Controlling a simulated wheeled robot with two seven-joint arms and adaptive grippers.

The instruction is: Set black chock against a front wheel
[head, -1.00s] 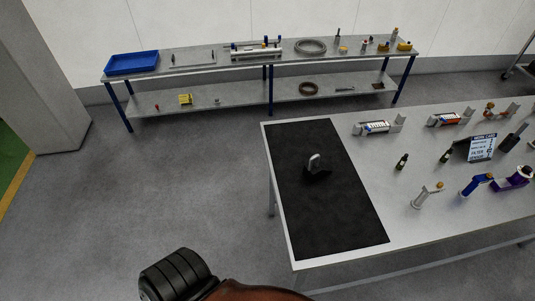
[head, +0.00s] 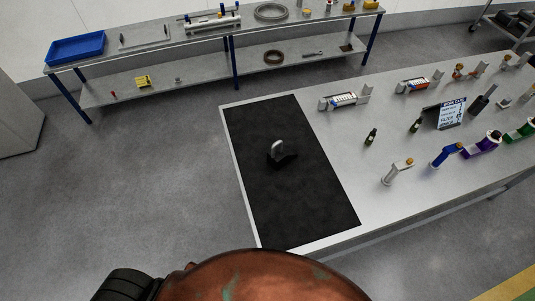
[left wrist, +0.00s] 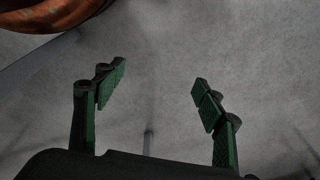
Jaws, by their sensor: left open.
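A small black object with an upright grey loop handle (head: 282,154), which looks like the black chock, sits on the black mat (head: 290,205) at the left end of the near table. My left gripper (left wrist: 161,82) is open in the left wrist view, with nothing between its green-padded fingers and grey floor behind them. It does not show in the head view, so its distance from the chock cannot be told. My right gripper is in neither view. I cannot make out a front wheel for certain.
The near table (head: 310,145) holds several fittings, small bottles and a work card (head: 451,113) right of the mat. A long shelf bench (head: 150,62) with a blue tray (head: 75,47) stands behind. A trolley (head: 505,25) is at top right. Floor at left is clear.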

